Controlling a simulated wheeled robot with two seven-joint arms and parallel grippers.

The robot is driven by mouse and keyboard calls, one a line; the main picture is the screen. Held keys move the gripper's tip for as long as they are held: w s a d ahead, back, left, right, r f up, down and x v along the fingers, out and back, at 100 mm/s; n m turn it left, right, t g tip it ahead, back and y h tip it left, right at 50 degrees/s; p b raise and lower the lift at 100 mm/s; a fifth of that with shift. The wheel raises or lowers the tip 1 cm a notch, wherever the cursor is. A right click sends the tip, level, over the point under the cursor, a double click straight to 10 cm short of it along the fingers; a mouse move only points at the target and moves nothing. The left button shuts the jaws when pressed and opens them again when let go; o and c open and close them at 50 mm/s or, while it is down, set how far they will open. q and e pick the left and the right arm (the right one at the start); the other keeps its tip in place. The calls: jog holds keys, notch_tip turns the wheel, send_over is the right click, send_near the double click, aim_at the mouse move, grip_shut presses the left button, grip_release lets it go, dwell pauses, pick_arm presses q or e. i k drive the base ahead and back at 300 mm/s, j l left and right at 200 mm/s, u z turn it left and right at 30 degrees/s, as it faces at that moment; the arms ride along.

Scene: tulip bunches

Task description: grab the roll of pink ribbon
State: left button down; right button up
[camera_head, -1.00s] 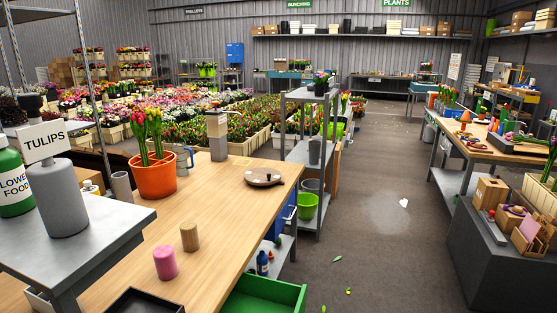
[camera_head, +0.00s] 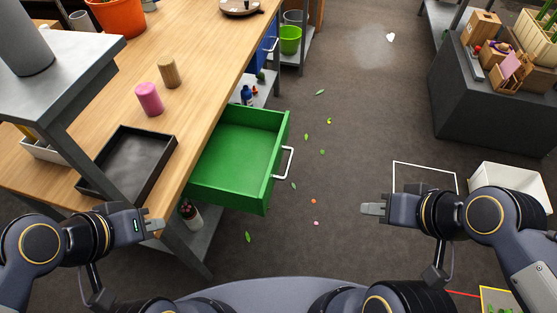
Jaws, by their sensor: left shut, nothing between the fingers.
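The roll of pink ribbon (camera_head: 149,99) stands upright on the wooden table, near its front edge. A tan roll (camera_head: 168,73) stands just behind it to the right. My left gripper (camera_head: 156,226) is shut and empty, below the black tray and well apart from the pink roll. My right gripper (camera_head: 371,209) is over the floor at the right, far from the roll. Its fingers are too small and edge-on to tell whether they are open. Nothing hides the pink roll.
A black tray (camera_head: 91,176) lies on the wooden table (camera_head: 206,38) in front of the roll. A green drawer (camera_head: 236,150) stands pulled out below the table's edge. A grey raised shelf (camera_head: 75,55) is at the left. The floor between the grippers is open.

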aim_at(147, 95)
jog(key=u, duration=0.4)
jog(key=i+u, duration=0.1)
jog(key=u, duration=0.75)
jog(key=l+u, duration=0.1)
jog(key=u, duration=0.35)
jog(key=i+l+u, duration=0.1)
jog(key=u, duration=0.3)
jog(key=i+l+u, duration=0.1)
jog(key=l, duration=0.3)
jog(key=i+l, duration=0.15)
jog(key=l, duration=0.25)
jog(key=i+u, duration=0.05)
